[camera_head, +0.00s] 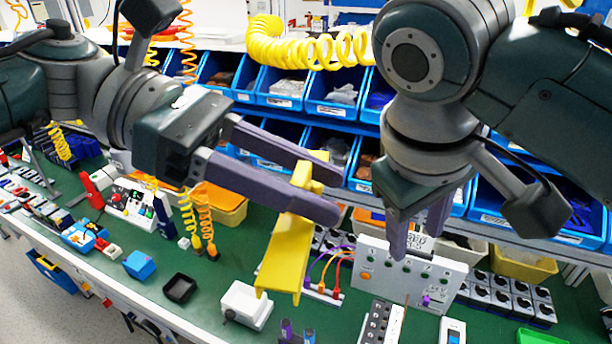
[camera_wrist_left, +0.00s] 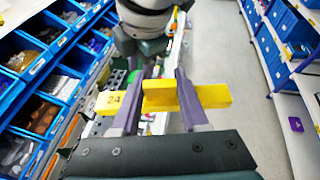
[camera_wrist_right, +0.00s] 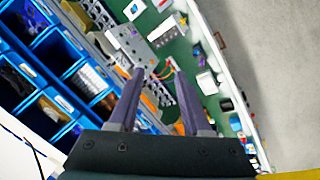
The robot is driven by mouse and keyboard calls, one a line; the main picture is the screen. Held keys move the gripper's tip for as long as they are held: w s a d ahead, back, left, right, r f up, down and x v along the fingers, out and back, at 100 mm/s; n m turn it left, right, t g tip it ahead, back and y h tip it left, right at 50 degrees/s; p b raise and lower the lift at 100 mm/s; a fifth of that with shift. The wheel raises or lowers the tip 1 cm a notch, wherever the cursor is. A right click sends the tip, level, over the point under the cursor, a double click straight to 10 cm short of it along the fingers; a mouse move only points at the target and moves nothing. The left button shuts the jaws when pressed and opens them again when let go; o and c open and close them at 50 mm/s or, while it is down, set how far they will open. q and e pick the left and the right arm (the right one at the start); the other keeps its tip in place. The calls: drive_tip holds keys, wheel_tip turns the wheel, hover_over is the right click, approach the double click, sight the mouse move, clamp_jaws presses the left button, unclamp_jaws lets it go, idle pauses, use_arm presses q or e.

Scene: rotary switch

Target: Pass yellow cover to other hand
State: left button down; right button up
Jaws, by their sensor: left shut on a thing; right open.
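The yellow cover (camera_head: 287,247) is a long channel-shaped piece held in the air above the green bench, its long part hanging down. My left gripper (camera_head: 322,190) is shut on it near its upper end. In the left wrist view the cover (camera_wrist_left: 170,95) lies crosswise between the two fingers (camera_wrist_left: 157,98) and sticks out on both sides. My right gripper (camera_head: 418,232) points down to the right of the cover, apart from it. In the right wrist view its fingers (camera_wrist_right: 150,85) are spread with nothing between them.
A white panel with buttons (camera_head: 410,275) stands below my right gripper. A white box (camera_head: 246,304), a black tray (camera_head: 180,288) and a blue box (camera_head: 139,265) sit on the green bench (camera_head: 120,290). Blue bins (camera_head: 345,105) line the back. Yellow coiled hoses (camera_head: 300,45) hang above.

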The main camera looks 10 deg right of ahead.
drive_tip(key=s+a+f+y, duration=0.3)
drive_tip(key=s+f, duration=0.2)
drive_tip(key=s, duration=0.5)
drive_tip(key=s+d+r+m+t, duration=0.1)
drive_tip(key=s+d+r, duration=0.1)
drive_tip(key=s+d, duration=0.3)
drive_tip(key=s, duration=0.4)
drive_tip(key=shift+s+d, duration=0.15)
drive_tip(key=shift+d, duration=0.15)
use_arm(q)
drive_tip(key=shift+a, duration=0.15)
use_arm(e)
drive_tip(key=shift+f, duration=0.1)
